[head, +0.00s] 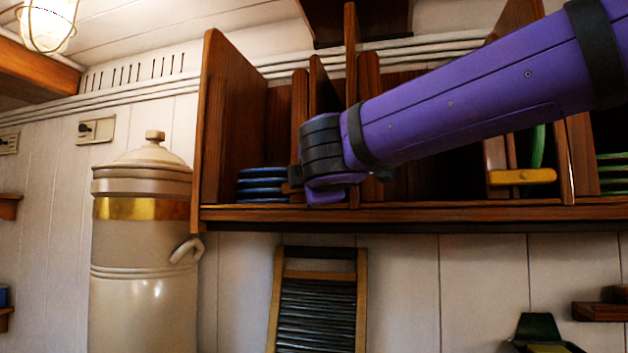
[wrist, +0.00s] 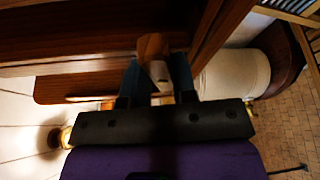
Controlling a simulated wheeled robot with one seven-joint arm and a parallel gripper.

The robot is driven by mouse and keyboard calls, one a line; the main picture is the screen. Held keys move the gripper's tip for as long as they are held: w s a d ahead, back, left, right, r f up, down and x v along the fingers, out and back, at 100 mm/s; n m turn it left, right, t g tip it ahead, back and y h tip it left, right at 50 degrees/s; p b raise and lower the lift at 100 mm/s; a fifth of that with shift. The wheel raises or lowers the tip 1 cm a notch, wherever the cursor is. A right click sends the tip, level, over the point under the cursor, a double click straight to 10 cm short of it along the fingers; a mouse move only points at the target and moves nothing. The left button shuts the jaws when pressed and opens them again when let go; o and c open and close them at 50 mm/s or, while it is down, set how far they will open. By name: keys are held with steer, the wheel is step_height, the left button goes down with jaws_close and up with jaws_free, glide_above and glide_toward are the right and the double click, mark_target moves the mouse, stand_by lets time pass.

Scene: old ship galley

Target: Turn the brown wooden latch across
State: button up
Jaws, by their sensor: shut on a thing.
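My gripper (head: 328,190) is at the front of the wooden plate rack, beside an upright divider and just above the shelf's front edge. In the wrist view its two dark fingers (wrist: 158,78) are closed on both sides of a brown wooden piece, the brown wooden latch (wrist: 153,46). My wrist hides most of the latch in the head view, so its exact angle cannot be told. A second latch, yellow (head: 522,177), lies level across a compartment farther right.
The rack (head: 235,120) holds blue plates (head: 263,184) left of my gripper and green plates (head: 612,172) at the far right. A cream lidded urn (head: 143,240) stands at the left. A washboard (head: 318,310) hangs below the shelf.

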steer(key=shift+f+m+t, duration=0.2)
steer(key=shift+m+t, duration=0.2)
steer(key=shift+m, duration=0.5)
steer(key=o, duration=0.9)
steer(key=s, duration=1.1)
steer(key=shift+d, duration=0.25)
steer(key=shift+w+d+f, duration=0.1)
